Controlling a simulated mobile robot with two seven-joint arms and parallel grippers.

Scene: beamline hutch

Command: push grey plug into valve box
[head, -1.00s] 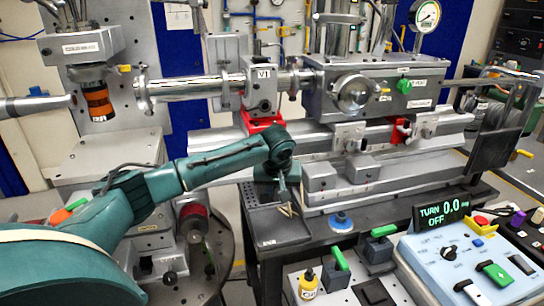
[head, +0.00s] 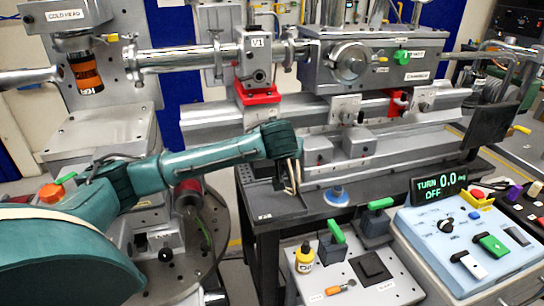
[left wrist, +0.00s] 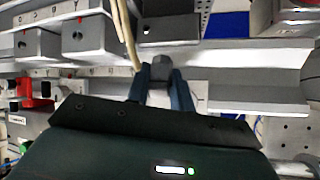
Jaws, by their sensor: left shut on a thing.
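The grey plug (left wrist: 161,68) shows in the left wrist view as a small grey block between the fingertips. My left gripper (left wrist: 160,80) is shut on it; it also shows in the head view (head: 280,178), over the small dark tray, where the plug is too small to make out. Tan cables (left wrist: 124,32) hang beside the plug; whether they join it is unclear. The valve box (head: 255,58), a grey box marked V1, stands on a red base up and left of the gripper, apart from it. A small round port shows on its front. My right gripper is not in view.
The dark tray (head: 272,207) is at the bench's front left corner. Grey blocks (head: 358,143) and the long rail lie behind the gripper. A chamber with a round flange (head: 349,64) is right of the valve box. A blue control box (head: 450,243) stands front right.

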